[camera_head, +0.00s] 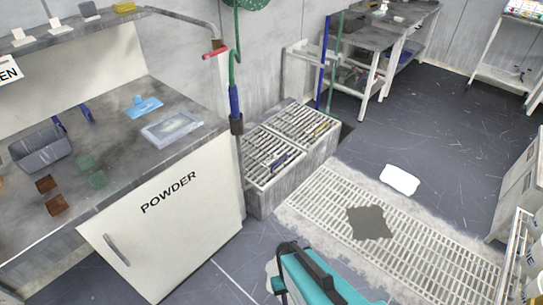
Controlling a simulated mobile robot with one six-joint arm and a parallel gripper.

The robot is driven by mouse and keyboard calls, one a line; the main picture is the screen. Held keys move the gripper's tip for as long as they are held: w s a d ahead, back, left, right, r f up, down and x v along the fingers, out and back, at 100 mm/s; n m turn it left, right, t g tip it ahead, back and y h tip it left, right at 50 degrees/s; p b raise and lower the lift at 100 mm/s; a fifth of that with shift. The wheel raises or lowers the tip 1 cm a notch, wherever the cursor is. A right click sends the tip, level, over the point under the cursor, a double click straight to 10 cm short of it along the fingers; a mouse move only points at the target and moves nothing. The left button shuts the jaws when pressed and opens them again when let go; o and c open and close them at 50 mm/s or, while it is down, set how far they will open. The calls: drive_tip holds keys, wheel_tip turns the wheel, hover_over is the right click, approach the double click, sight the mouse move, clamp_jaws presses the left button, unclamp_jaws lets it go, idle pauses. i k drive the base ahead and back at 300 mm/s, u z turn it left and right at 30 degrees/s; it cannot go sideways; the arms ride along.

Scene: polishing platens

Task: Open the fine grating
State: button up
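Two slatted grates lie side by side on top of a low grey block against the wall, a near left one (262,150) and a far right one (293,120). A long pale floor grating (330,188) with wider openings runs across the floor in front of the block. All look flat in place, with no raised panel. I cannot tell for certain which is the fine grating. Small blue and yellowish items lie on the block's grates.
A white POWDER cabinet (180,215) stands at left, its worktop holding a grey bin (40,150). A dark mat (369,222) lies on the floor grating, a white sheet (400,180) beyond. A teal and black object (310,280) fills the bottom edge. Dark floor is open beyond.

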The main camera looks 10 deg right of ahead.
sight(270, 158)
drive_tip(key=u, duration=0.6)
drive_tip(key=i, duration=0.6)
drive_tip(key=u, duration=0.1)
